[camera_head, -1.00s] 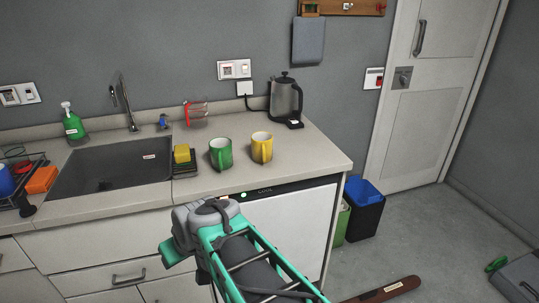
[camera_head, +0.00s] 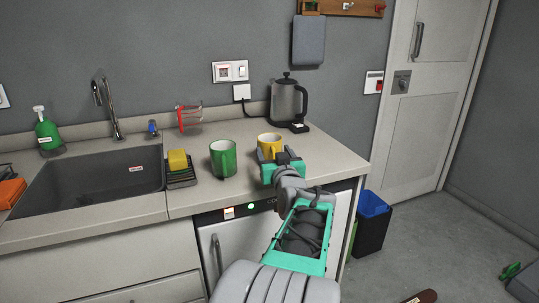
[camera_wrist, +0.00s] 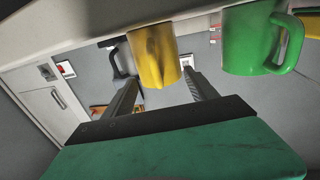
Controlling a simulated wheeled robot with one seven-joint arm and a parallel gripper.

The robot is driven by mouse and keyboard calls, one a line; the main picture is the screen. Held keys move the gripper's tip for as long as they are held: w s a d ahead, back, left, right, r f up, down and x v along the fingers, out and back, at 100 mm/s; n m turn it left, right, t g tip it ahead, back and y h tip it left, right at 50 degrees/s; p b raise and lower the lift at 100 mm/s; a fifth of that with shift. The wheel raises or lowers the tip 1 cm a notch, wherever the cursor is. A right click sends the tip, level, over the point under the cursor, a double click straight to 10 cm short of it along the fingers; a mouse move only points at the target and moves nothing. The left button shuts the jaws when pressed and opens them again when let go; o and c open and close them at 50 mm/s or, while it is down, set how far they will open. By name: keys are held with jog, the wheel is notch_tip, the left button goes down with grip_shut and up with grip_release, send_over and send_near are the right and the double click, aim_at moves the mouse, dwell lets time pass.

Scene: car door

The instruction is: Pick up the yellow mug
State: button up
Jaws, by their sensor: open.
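The yellow mug (camera_head: 268,145) stands upright on the counter, right of the green mug (camera_head: 223,158). Its lower part is hidden behind my gripper (camera_head: 281,160) in the head view. In the wrist view, which looks upside down, the yellow mug (camera_wrist: 154,56) is just beyond my open gripper (camera_wrist: 163,88), roughly in line with the gap between the two fingers. Whether the fingers reach along its sides I cannot tell. The green mug (camera_wrist: 250,38) stands to one side of the fingers there, with its handle showing.
A kettle (camera_head: 287,101) stands behind the yellow mug by the wall. A sponge (camera_head: 177,159) on a black rack and the sink (camera_head: 90,182) are to the left. A dishwasher (camera_head: 236,247) is under the counter. The counter right of the yellow mug is clear.

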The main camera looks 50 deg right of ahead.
jog(key=shift+w+d, duration=0.45)
jog(key=shift+d, duration=0.05)
jog(key=shift+c, duration=0.4)
grip_shut()
dwell(0.5)
